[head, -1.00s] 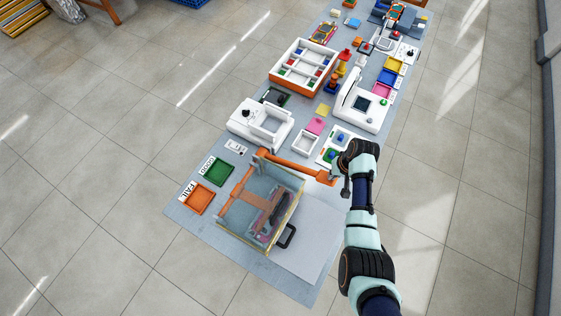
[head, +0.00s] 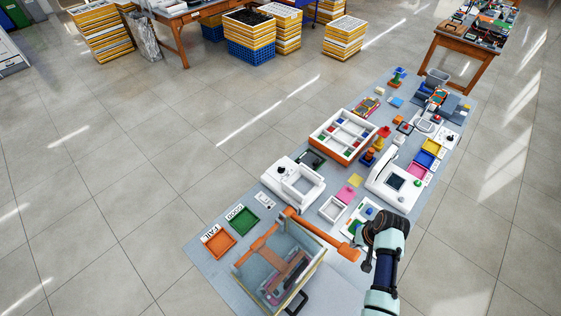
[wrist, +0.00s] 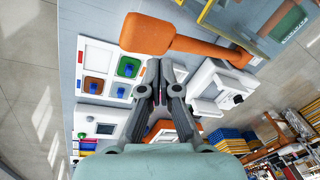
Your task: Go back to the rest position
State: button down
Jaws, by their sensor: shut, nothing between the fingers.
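My gripper (head: 366,264) is in the head view at the lower right, over the right side of the grey table (head: 206,265). It hangs beside the end of an orange bar (head: 322,235); whether they touch cannot be told. In the wrist view, my gripper (wrist: 160,72) has its grey fingers together, with nothing held. The orange bar's thick end (wrist: 147,34) shows just past the fingertips. The white panel with coloured buttons (wrist: 108,75) lies to their left.
A clear-walled box (head: 318,272) stands at the table's near end. Green (head: 243,221) and orange (head: 219,246) trays lie left of it. White machines (head: 293,182) (head: 394,181) and a compartment tray (head: 343,136) fill the table beyond. Open floor (head: 100,220) is at left.

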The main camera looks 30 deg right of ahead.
jog(key=w+a+r+n+t+h+p, duration=0.1)
jog(key=w+a+r+n+t+h, duration=0.3)
jog(key=w+a+r, duration=1.25)
jog(key=s+a+r+n+t+y, duration=0.1)
jog(key=s+a+r+n+t, duration=0.1)
jog(key=a+r, duration=0.8)
jog(key=s+a+r+n+t+y+p, duration=0.1)
jog(key=s+a+r+n+t+y, duration=0.1)
jog(key=a+r, duration=0.8)
jog(key=s+a+n+t, duration=0.1)
jog(key=s+a+t, duration=0.1)
jog(key=shift+s+a+n+t, duration=0.2)
jog(key=shift+a+n+t, duration=0.05)
jog(key=shift+n+t, duration=0.05)
